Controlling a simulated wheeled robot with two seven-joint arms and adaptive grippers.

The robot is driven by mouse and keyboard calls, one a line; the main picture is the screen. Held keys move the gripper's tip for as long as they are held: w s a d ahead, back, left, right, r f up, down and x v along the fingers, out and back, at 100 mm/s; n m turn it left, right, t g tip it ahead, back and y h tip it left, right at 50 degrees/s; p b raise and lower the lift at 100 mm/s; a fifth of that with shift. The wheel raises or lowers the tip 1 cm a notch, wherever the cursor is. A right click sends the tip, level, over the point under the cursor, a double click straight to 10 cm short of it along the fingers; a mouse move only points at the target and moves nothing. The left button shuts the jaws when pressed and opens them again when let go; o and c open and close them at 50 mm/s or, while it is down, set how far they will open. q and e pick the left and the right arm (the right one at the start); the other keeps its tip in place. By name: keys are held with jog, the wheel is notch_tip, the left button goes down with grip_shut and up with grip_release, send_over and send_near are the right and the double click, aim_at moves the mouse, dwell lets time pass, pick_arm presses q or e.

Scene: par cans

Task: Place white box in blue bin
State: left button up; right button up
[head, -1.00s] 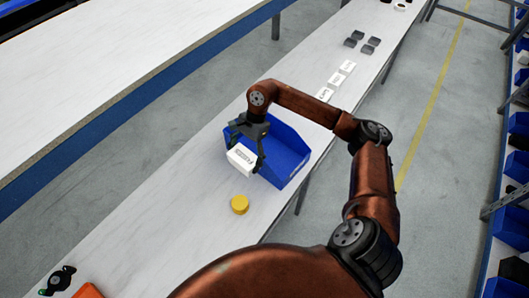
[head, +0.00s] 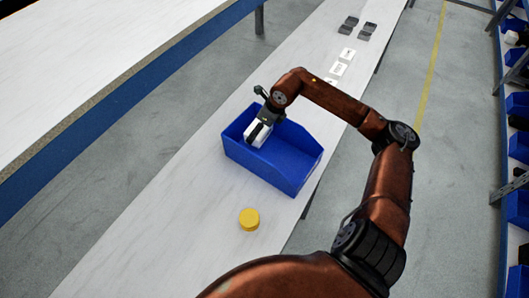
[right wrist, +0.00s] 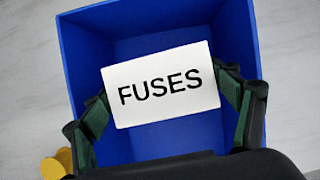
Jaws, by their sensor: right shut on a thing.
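The white box (head: 256,134) is held by my right gripper (head: 264,122) at the far left part of the blue bin (head: 272,168) in the head view. In the right wrist view the white box (right wrist: 161,85) reads "FUSES" and sits between the two fingers of my right gripper (right wrist: 168,105). The blue bin (right wrist: 85,50) shows around and behind the box. The box is over or within the bin's opening; how far down it is I cannot tell. My left gripper is not in view.
A yellow round object (head: 249,219) stands on the white table (head: 165,225) in front of the bin. Several white boxes (head: 338,69) and dark grey pieces (head: 358,30) lie farther back. Another white table (head: 80,60) is at left, across a floor gap.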

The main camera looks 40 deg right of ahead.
notch_tip(320, 180, down, 5)
jog(key=shift+r+b, duration=0.1)
jog(key=shift+b, duration=0.35)
jog(key=shift+f, duration=0.8)
notch_tip(320, 180, down, 2)
jog(key=shift+f+b, duration=0.15)
jog(key=shift+b, duration=0.3)
jog(key=shift+f, duration=0.35)
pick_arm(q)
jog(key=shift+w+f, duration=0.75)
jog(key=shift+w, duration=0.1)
pick_arm(e)
jog(key=o, duration=1.3)
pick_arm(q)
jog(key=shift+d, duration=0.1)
pick_arm(e)
jog(key=shift+r, duration=0.1)
